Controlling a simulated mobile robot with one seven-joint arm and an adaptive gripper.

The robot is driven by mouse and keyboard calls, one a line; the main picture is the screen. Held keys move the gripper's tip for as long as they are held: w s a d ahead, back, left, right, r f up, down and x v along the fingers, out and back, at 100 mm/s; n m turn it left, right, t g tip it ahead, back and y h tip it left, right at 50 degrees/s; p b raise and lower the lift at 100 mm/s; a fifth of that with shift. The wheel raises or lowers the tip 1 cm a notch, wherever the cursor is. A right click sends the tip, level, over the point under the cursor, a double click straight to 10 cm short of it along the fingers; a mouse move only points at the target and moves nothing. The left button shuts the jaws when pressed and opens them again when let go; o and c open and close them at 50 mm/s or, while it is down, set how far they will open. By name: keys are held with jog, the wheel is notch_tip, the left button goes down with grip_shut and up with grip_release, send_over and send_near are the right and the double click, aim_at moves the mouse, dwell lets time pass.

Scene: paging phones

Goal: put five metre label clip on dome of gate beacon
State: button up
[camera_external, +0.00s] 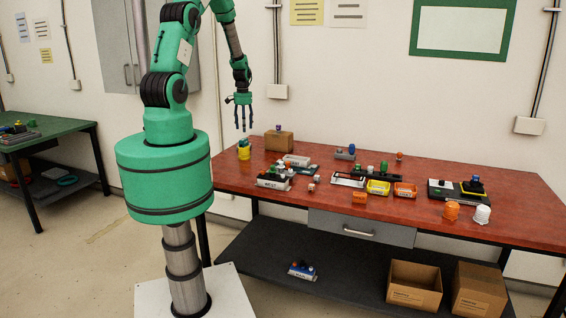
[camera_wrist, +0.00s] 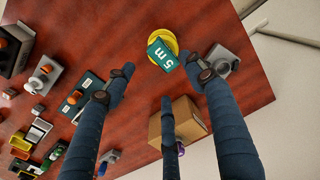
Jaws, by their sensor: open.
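The five metre label clip (camera_wrist: 161,56), a dark green block marked "5 m", sits on a yellow round stand (camera_wrist: 166,33). In the external view the clip (camera_external: 243,143) and the yellow stand (camera_external: 244,154) are at the table's left end. My gripper (camera_external: 242,126) is open and empty above them, fingers pointing down. In the wrist view my gripper's fingers (camera_wrist: 160,75) are spread, with the clip just beyond their tips and apart from them. No beacon can be read as the gate one; several domed units stand on the table, one with a sign reading like "WEST" (camera_external: 272,184).
A cardboard box (camera_external: 279,140) stands right of the clip. A grey unit (camera_wrist: 225,62) is also close to it. Yellow (camera_external: 378,187) and orange (camera_external: 405,190) bins lie mid-table; orange (camera_external: 452,210) and white (camera_external: 482,214) ribbed domes stand front right.

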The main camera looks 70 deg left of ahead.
jog(key=shift+r, duration=1.6)
jog(key=shift+r, duration=0.1)
jog(key=w+d+r+m+t+y, duration=0.1)
jog(key=w+d+r+m, duration=0.15)
jog(key=d+r, duration=1)
jog(key=w+d+r+m+t, duration=0.1)
jog(key=w+d+r+m, duration=0.15)
jog(key=d+r, duration=0.95)
jog(key=s+d+r+m+t, duration=0.1)
jog(key=s+d+r+m, duration=0.1)
jog(key=s+d+r, duration=0.5)
jog(key=s+d+r+m+t+h, duration=0.1)
jog(key=s+d+r, duration=0.6)
jog(key=d, duration=0.7)
jog(key=shift+s+r+m+t, duration=0.25)
jog(key=shift+s+m+t, duration=0.25)
jog(key=shift+s+t, duration=0.4)
